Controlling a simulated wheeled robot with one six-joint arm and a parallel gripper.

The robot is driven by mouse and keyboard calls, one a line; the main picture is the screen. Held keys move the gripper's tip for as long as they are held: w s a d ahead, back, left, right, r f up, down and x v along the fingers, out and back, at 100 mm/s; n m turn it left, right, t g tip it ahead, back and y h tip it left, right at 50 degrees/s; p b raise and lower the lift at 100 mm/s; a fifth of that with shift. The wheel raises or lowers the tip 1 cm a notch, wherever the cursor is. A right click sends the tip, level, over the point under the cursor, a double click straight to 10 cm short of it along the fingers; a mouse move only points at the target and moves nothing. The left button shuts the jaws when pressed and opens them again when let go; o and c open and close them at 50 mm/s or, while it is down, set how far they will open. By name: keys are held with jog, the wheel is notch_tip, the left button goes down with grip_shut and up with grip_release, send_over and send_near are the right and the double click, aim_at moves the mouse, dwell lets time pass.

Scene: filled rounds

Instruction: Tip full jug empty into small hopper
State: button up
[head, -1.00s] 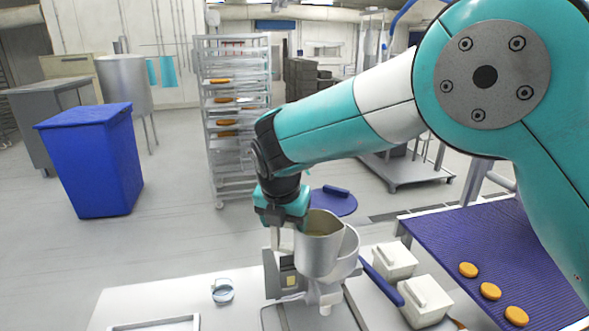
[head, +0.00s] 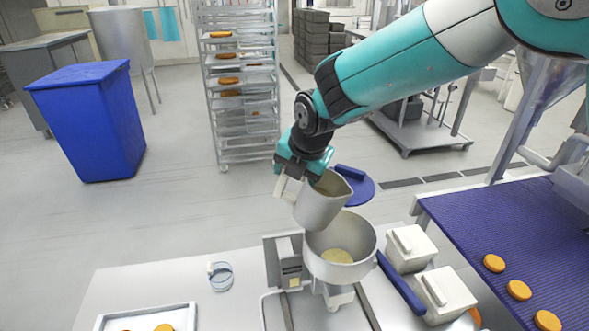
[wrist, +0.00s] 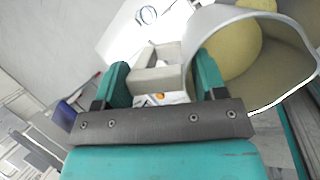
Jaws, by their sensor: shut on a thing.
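The light grey jug (head: 318,212) is tilted, its spout to the right, above the back left of the small hopper (head: 368,262). My gripper (head: 290,180) is shut on the jug's handle (head: 287,192). In the wrist view the handle (wrist: 158,72) sits between the fingers of my gripper (wrist: 160,82). The jug in that view (wrist: 290,62) shows yellowish material inside. Its amount is unclear. A pale yellow mass (head: 337,256) lies in the hopper's bowl. I cannot make out a falling stream. The hopper's open blue lid (head: 357,185) is behind the jug.
A blue belt (head: 500,240) with orange rounds is farther right. A glass-like ring (head: 221,276) and tray (head: 185,315) are at left. A blue bin (head: 95,125) stands behind.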

jog(key=shift+f+y+b, duration=0.2)
jog(key=shift+y+b, duration=0.1)
jog(key=shift+b, duration=0.1)
jog(key=shift+f+y+b, duration=0.1)
jog(key=shift+y+b, duration=0.3)
jog(key=shift+b, duration=0.2)
jog(key=shift+s+d+f+t+y+b, duration=0.15)
jog(key=shift+t+y+b, duration=0.35)
jog(key=shift+b, duration=0.7)
jog(key=shift+d+f+m+y+b, duration=0.15)
jog(key=shift+m+y+b, duration=0.2)
jog(key=shift+b, duration=0.25)
jog(key=shift+s+d+f+y+b, duration=0.35)
jog(key=shift+y+b, duration=0.4)
jog(key=shift+b, duration=0.5)
grip_shut()
jog(key=shift+c, duration=0.4)
grip_release()
jog(key=shift+s+d+r+m+t+y+b, duration=0.1)
jog(key=shift+d+r+m+t+y+b, duration=0.15)
jog(key=shift+d+y+b, duration=0.35)
jog(key=shift+d+r+m+t+y+b, duration=0.1)
jog(key=shift+d+t+y+b, duration=0.2)
jog(key=shift+y+b, duration=0.45)
jog(key=shift+b, duration=0.5)
jog(key=shift+d+r+y+b, duration=0.1)
jog(key=shift+y+b, duration=0.15)
jog(key=shift+b, duration=0.55)
